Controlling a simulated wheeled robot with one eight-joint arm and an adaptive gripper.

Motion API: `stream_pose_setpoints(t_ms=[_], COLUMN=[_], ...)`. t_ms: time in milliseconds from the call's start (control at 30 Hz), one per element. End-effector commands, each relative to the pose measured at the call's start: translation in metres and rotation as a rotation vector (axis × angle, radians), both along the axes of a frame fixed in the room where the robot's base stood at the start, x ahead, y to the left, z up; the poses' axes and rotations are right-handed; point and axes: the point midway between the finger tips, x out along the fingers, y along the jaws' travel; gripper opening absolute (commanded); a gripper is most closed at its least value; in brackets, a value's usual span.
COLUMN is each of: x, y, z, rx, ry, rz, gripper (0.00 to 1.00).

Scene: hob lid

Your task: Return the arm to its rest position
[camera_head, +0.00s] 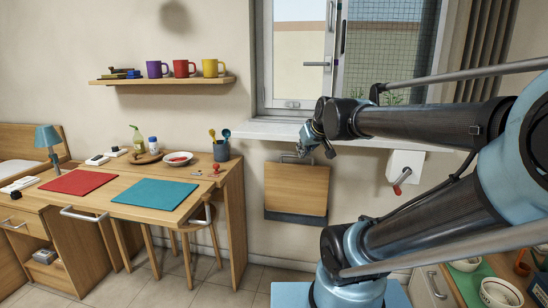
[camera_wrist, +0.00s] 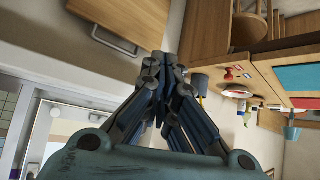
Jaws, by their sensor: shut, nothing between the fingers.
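My arm reaches in from the right in the head view, bent at the elbow. My gripper (camera_head: 328,151) hangs at its end, just below the window sill and close to the top right of a wooden wall panel (camera_head: 296,190). In the wrist view my gripper's fingers (camera_wrist: 168,58) are drawn together with nothing between them. The wooden panel (camera_wrist: 122,18) shows at the upper left there, with its metal bar handle (camera_wrist: 115,42) apart from the fingertips. The panel hangs flat against the wall.
A desk with a red mat (camera_head: 78,182) and a teal mat (camera_head: 154,194) stands at the left. A shelf (camera_head: 162,81) holds mugs above it. A white wall box (camera_head: 405,167) with a red-handled crank is right of the panel. A counter with bowls (camera_head: 500,292) is at lower right.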

Motion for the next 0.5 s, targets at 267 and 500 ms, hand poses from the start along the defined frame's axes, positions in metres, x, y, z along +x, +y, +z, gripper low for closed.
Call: stream_pose_setpoints(t_ms=[267,500], x=[-0.113,-0.184], y=[-0.057,-0.083], z=[-0.114,-0.166], rx=[-0.051,-0.081], ry=[0.365,0.572], rz=[-0.172,-0.295], gripper=[0.0,0.0])
